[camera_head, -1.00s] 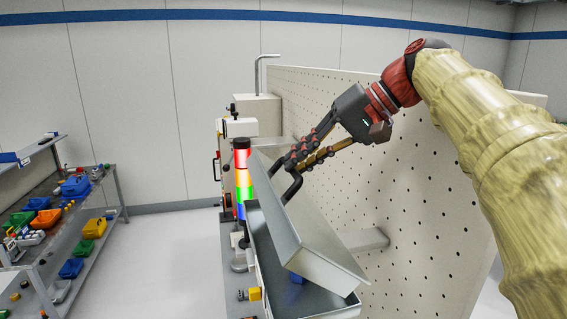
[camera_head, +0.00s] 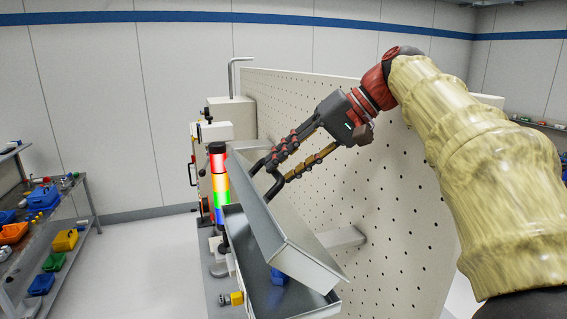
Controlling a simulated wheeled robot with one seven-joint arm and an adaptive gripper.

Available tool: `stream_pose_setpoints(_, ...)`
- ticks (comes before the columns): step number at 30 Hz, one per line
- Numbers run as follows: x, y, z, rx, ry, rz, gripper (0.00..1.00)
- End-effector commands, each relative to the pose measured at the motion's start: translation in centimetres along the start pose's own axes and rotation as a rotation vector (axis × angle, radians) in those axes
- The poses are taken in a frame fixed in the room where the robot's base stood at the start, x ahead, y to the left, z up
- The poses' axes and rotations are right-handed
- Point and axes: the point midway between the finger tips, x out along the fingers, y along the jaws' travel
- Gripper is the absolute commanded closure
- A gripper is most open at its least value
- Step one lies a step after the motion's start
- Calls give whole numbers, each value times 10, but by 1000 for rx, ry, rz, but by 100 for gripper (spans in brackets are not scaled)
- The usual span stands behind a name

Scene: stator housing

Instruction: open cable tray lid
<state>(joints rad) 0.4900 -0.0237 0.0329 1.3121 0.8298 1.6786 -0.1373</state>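The cable tray (camera_head: 262,296) is a long grey metal trough in front of the pegboard panel. Its grey lid (camera_head: 290,247) is raised and tilted steeply, leaving the tray's inside visible at the near end. A dark handle (camera_head: 274,186) stands on the lid's upper face. My gripper (camera_head: 277,171) reaches down from the upper right to the handle. Its two fingers are spread, with a clear gap between them, and the tips are at the handle's ends. I cannot tell whether the tips touch it. A blue item (camera_head: 278,277) lies inside the tray.
The perforated panel (camera_head: 390,215) stands close behind the lid on the right. A lit signal tower (camera_head: 219,185) stands just left of the tray. A yellow fitting (camera_head: 236,298) is at the tray's near left. A shelf with coloured bins (camera_head: 65,240) is far left, with open floor between.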

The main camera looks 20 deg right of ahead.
Motion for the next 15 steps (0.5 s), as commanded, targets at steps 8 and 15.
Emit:
stream_pose_setpoints(8,-1,0,-1,-1,3,1,70)
stream_pose_setpoints(15,-22,0,-2,-1,7,2,70)
